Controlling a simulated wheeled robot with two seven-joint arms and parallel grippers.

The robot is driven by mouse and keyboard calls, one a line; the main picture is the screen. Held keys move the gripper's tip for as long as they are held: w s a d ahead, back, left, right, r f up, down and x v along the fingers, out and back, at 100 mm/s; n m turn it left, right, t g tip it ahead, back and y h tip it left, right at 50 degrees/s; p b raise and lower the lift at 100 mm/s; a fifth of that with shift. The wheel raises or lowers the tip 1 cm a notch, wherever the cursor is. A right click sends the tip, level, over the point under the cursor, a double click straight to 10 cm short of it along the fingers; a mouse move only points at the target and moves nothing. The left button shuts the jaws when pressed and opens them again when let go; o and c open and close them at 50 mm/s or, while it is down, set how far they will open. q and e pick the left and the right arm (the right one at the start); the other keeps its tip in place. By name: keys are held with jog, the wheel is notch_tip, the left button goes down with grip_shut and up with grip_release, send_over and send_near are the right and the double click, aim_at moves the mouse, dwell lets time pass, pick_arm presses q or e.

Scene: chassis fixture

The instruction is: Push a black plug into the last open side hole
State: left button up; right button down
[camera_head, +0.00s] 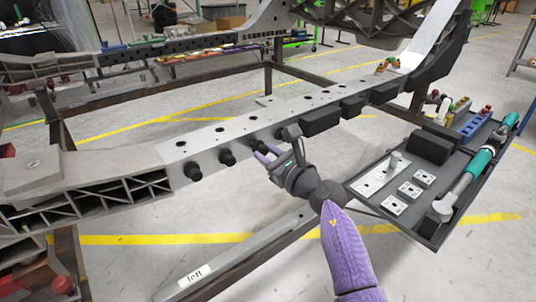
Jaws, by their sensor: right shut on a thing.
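The grey chassis rail (205,144) runs across the picture, with dark holes along its top. Round black plugs stick out of its near side face, one at the left (192,172) and another to its right (226,156). The side hole itself is hidden. My left gripper is not in view.
Black blocks (321,120) line the rail's side to the right of my gripper. A dark tray (365,205) at the right holds a black block (430,146), small metal plates and a teal tool (466,181). A lower beam labelled "left" (195,278) runs below. Open floor lies between.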

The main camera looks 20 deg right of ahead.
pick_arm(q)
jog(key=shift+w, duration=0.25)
pick_arm(e)
jog(key=shift+w, duration=0.1)
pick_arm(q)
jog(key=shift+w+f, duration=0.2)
pick_arm(e)
jog(key=shift+w, duration=0.1)
pick_arm(q)
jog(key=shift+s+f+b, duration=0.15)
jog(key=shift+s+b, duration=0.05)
jog(key=shift+b, duration=0.1)
pick_arm(e)
jog(key=shift+w+a, duration=0.2)
jog(key=shift+w, duration=0.2)
